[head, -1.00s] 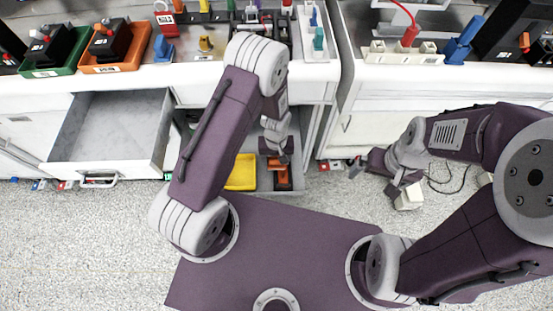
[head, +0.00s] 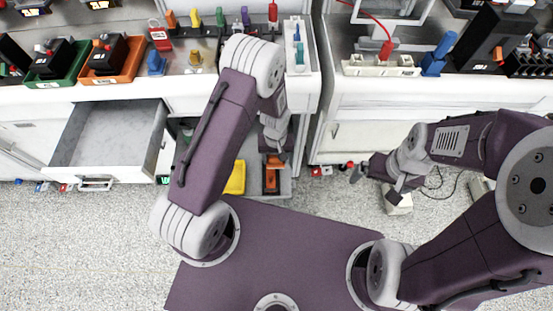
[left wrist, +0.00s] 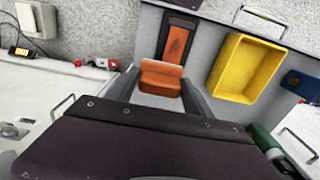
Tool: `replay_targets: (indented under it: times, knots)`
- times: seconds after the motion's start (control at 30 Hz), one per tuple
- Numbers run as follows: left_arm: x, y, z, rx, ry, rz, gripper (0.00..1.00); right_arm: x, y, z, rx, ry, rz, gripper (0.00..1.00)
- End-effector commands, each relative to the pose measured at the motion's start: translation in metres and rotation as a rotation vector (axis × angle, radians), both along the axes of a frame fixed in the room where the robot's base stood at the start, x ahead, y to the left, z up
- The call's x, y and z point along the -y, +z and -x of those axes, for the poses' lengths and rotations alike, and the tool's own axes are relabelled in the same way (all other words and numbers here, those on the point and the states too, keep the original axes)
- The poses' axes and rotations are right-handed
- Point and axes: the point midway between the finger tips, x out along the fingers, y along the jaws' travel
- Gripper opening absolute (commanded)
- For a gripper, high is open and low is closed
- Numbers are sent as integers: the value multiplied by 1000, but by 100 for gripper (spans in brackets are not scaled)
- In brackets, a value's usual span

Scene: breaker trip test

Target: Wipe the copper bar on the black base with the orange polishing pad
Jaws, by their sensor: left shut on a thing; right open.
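The orange polishing pad (left wrist: 161,80) is between the fingertips of my left gripper (left wrist: 158,88), which is shut on it in the left wrist view. The copper bar (left wrist: 177,43) lies on its black base (left wrist: 166,28) inside an open grey drawer. The pad overlaps the near end of the bar in that view; I cannot tell whether they touch. In the head view the bar (head: 271,180) shows just below my left gripper (head: 274,150), which my own arm partly hides. My right gripper (head: 376,182) is open and empty, over the floor at the right.
A yellow tray (left wrist: 246,68) sits beside the base in the drawer, with a blue item (left wrist: 301,84) further right. Another open drawer (head: 107,136), empty, is at the left. Breakers and coloured tools crowd the counter (head: 200,92). A white box (head: 397,203) stands below my right gripper.

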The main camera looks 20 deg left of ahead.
Motion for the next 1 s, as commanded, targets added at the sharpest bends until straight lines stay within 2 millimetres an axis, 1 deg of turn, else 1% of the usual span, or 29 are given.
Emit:
replay_targets:
  times: [0.03, 0.2, 0.3, 1.0]
  knots:
    - [-1, 9, -1, 1, 0, 0, 8, 0, 8, 0, 0, 0, 0, 100]
    - [-3, 24, -3, 1, -1, 0, 8, 0, 21, 0, 0, 0, 0, 100]
    - [-4, 29, -4, 1, -1, 0, 8, 0, 25, 0, 0, 0, 0, 100]
    - [-4, 28, -4, 1, -1, 0, 8, 0, 24, 0, 0, 0, 0, 100]
